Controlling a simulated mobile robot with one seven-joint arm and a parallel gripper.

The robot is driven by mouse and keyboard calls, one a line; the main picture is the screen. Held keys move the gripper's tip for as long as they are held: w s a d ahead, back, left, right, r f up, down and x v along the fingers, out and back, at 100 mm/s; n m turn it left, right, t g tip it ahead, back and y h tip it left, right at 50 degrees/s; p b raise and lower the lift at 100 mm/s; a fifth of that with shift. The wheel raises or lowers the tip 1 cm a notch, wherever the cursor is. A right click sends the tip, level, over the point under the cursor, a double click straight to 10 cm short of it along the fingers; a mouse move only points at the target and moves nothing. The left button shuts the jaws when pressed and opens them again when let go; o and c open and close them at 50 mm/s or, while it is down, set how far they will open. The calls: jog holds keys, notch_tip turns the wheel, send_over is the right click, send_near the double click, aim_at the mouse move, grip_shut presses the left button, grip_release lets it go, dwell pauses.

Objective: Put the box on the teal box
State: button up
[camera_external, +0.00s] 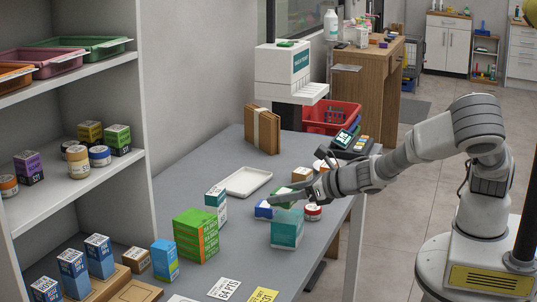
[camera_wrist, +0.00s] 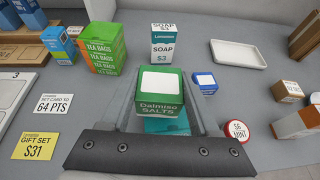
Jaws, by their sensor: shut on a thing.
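The held box is green with a white top and the word SALTS (camera_wrist: 160,101). It stands upright between my fingers in the wrist view. In the external view it is mostly hidden by my gripper (camera_external: 284,198). My gripper is shut on it, directly over the teal box (camera_external: 287,232). The teal box stands on the grey table, and a strip of it shows below the green box in the wrist view (camera_wrist: 168,126). I cannot tell whether the two boxes touch.
A small blue box (camera_wrist: 205,83) and a red-rimmed mint jar (camera_wrist: 237,131) stand close on the right. The soap box (camera_wrist: 164,46) and the green tea bags box (camera_external: 196,236) stand beyond. A white tray (camera_external: 244,181) lies at the back.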

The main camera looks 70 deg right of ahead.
aim_at(296, 203)
jog(key=s+d+r+m+h+p, duration=0.35)
jog(key=d+r+p, duration=0.35)
jog(key=d+p, duration=0.75)
jog(key=shift+g+h, duration=0.25)
jog(key=shift+g, duration=0.25)
jog(key=w+a+f+b, duration=0.1)
jog(key=a+f+b, duration=0.1)
jog(key=a, duration=0.2)
jog(key=w+a+f+b, duration=0.1)
jog(key=a+f+b, duration=0.1)
jog(key=a, duration=0.2)
jog(key=w+a+f+b, duration=0.1)
jog(key=a+f+b, duration=0.1)
jog(key=a, duration=0.2)
jog(key=shift+w+a+f+b, duration=0.1)
jog(key=shift+a+f+b, duration=0.1)
jog(key=shift+f+b, duration=0.4)
jog(key=shift+f, duration=1.65)
jog(key=shift+f, duration=0.1)
jog(key=o, duration=1.4)
